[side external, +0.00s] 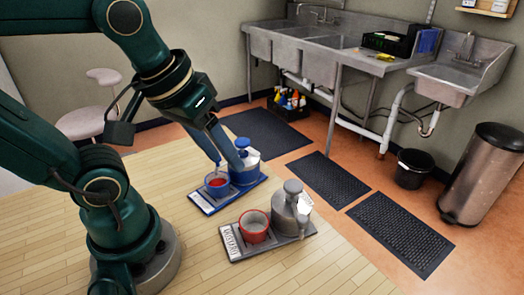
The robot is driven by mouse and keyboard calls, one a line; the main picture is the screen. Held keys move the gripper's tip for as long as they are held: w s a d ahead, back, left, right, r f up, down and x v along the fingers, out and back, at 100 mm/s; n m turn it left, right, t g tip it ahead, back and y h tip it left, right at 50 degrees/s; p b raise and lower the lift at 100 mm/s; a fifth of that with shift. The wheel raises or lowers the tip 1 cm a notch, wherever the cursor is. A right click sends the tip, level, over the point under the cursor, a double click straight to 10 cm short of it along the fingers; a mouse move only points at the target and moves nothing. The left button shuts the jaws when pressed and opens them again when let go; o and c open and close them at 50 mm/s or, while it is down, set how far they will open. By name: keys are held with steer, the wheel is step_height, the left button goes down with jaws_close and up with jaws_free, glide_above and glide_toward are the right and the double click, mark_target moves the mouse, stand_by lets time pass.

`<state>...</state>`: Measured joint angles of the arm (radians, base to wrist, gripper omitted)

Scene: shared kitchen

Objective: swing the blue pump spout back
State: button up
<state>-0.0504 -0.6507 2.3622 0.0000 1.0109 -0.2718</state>
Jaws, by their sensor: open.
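The blue pump (246,176) stands on a blue tray (204,209) on the wooden table. It has a blue top and a pale label. A small blue cup (217,190) with red contents sits beside it on the same tray. My gripper (229,164) points down at the pump's left side, its two fingers apart. One fingertip is above the cup and the other overlaps the pump in this view. I cannot tell whether it touches the pump. The spout is hard to make out behind the fingers.
A grey pump (287,212) and a red cup (254,228) stand on a grey tray (262,250) in front. Beyond the table are floor mats (328,180), metal sinks (320,60), a black bucket (413,168) and a bin (481,175).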

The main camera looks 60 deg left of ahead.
steer(key=w+a+n+g, duration=0.1)
steer(key=a+n, duration=0.2)
steer(key=w+a+f+n+g, duration=0.1)
steer(key=a+n+g, duration=0.1)
steer(key=a+n, duration=0.2)
steer(key=w+a+f+n+g, duration=0.1)
steer(key=w+a+n, duration=0.1)
steer(key=a+n, duration=0.1)
steer(key=shift+w+a+f+g, duration=0.1)
steer(key=shift+a+g, duration=0.2)
steer(key=shift+a, duration=0.2)
steer(key=shift+s+a+f+n, duration=0.2)
steer(key=shift+a+f+n, duration=0.1)
steer(key=shift+f, duration=2.5)
jaws_close()
